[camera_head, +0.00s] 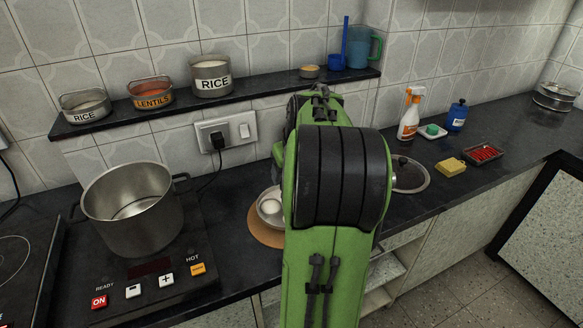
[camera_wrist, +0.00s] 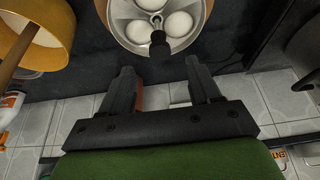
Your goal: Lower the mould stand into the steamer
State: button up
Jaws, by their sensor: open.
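The mould stand (camera_wrist: 188,45) is at the top of the wrist view, a round metal plate with white rounds in its cups and a dark-tipped central post. In the head view part of the mould stand (camera_head: 262,205) shows on a brown round mat, the rest hidden by my arm. The steamer (camera_head: 138,232), an open steel pot, stands on the hob at left; no mould stand shows in it. My gripper (camera_wrist: 159,66) is open and empty in the wrist view. The post's tip appears just beyond the gap between its fingers. My arm hides the gripper in the head view.
A lid (camera_head: 411,176) lies right of my arm. The hob (camera_head: 181,288) has several buttons along its front. A wall shelf (camera_head: 265,94) holds tins and a jug. A spray bottle (camera_head: 410,117), sponge (camera_head: 451,166) and red-filled tray (camera_head: 483,153) stand at right.

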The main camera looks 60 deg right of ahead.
jog(key=b+x, duration=0.2)
jog(key=x, duration=0.5)
jog(key=shift+w+d+f, duration=0.1)
jog(key=shift+f, duration=0.05)
jog(key=c, duration=1.1)
notch_tip(320, 180, up, 22)
jog(key=p, duration=1.9)
jog(key=shift+p, duration=0.3)
